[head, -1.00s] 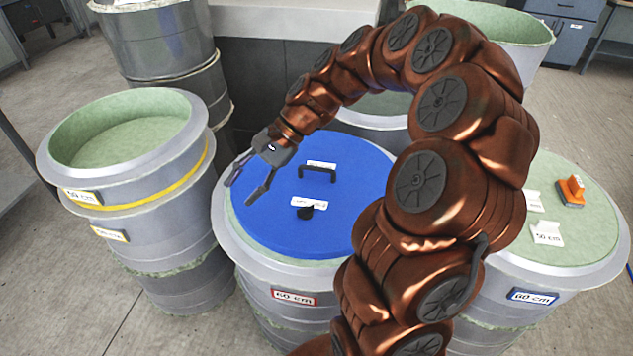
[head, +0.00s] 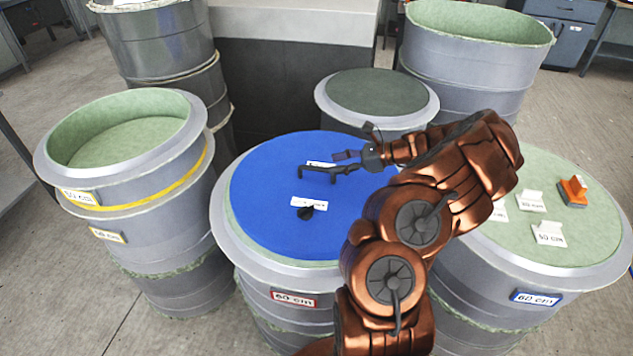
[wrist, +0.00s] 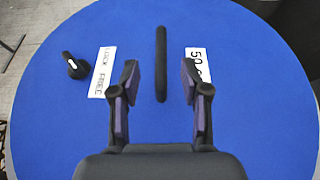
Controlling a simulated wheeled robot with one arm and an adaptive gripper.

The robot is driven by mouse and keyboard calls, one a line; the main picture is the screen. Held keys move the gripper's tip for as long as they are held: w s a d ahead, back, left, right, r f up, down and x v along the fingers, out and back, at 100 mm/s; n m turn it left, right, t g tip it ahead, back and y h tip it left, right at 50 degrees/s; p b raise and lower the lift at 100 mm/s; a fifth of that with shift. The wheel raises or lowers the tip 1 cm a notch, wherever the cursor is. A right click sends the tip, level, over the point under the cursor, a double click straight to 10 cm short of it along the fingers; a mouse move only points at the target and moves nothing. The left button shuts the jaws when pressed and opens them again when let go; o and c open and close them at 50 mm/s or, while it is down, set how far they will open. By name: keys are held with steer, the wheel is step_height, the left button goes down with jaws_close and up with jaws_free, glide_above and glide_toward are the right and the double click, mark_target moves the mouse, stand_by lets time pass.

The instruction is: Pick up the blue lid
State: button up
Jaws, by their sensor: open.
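The blue lid (head: 262,212) is a round flat disc lying on top of the middle front mould. It has a black bar handle (head: 318,172), a small black knob (head: 305,213) and white labels. My gripper (head: 340,163) is open and empty at the right of the handle, seen from the head. In the wrist view the lid (wrist: 225,40) fills most of the picture. There the handle (wrist: 161,62) lies lengthwise, its near end between the two spread fingertips (wrist: 160,78), with a gap on both sides. Whether the fingers are at handle height I cannot tell.
A green-lined open mould (head: 120,150) stands at the left. A mould with a green top (head: 560,225) stands at the right, bearing white cards and an orange tool (head: 573,190). A dark-topped mould (head: 375,95) stands behind the lid.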

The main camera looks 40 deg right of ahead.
mark_target(317, 170)
steer(key=shift+d+f, duration=0.3)
steer(key=shift+w+a+f, duration=0.1)
steer(key=shift+p+x, duration=0.85)
steer(key=shift+x, duration=2.7)
steer(key=shift+a, duration=0.1)
jaws_close()
